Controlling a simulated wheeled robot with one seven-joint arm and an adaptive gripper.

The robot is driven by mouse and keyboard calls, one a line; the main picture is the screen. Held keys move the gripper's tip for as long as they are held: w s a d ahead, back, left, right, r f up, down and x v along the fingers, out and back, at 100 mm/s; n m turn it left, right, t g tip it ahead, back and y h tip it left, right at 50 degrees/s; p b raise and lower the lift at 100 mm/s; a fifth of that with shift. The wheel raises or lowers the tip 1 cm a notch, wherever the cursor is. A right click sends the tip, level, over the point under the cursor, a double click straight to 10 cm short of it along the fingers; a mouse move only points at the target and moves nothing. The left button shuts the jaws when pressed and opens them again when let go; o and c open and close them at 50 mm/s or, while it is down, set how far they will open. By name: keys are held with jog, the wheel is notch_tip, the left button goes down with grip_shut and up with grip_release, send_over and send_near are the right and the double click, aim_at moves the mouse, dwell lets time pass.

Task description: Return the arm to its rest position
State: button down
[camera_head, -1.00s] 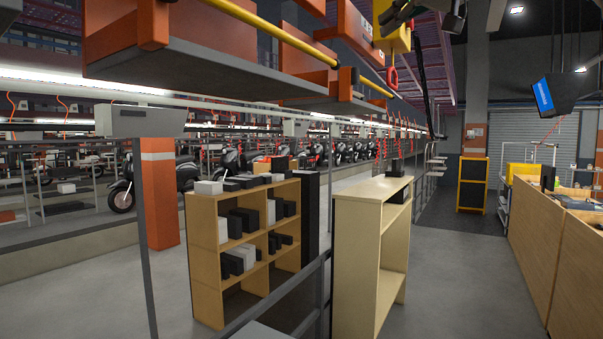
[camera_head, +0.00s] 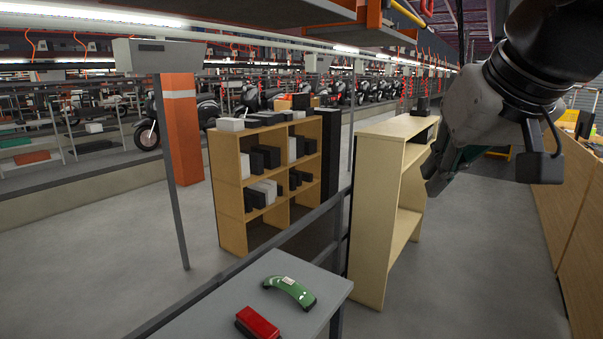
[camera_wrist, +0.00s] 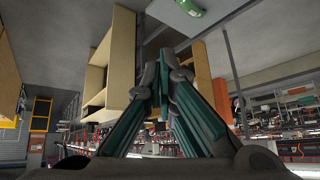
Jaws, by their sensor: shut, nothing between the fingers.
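My gripper (camera_wrist: 162,62) is shut and empty in the wrist view, with its dark green-and-grey fingers meeting at the tips. In the head view my arm reaches in from the upper right, in front of the wooden shelf's right side. There the gripper is mostly hidden behind my wrist, with only a dark part of it showing. It hangs clear of the grey table and holds none of the things there.
A grey table (camera_head: 215,317) at the bottom carries a curved green part (camera_head: 290,291) and a red block (camera_head: 257,322). A pale wooden shelf (camera_head: 374,205) stands close beside my arm. Another shelf (camera_head: 230,195) holds several boxes. Long wooden benches (camera_head: 552,230) line the right. Floor between is clear.

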jog(key=s+d+f+g+h, duration=0.1)
jog(key=s+d+f+g, duration=0.1)
jog(key=s+f, duration=0.9)
notch_tip(320, 180, down, 4)
jog(key=shift+r, duration=0.25)
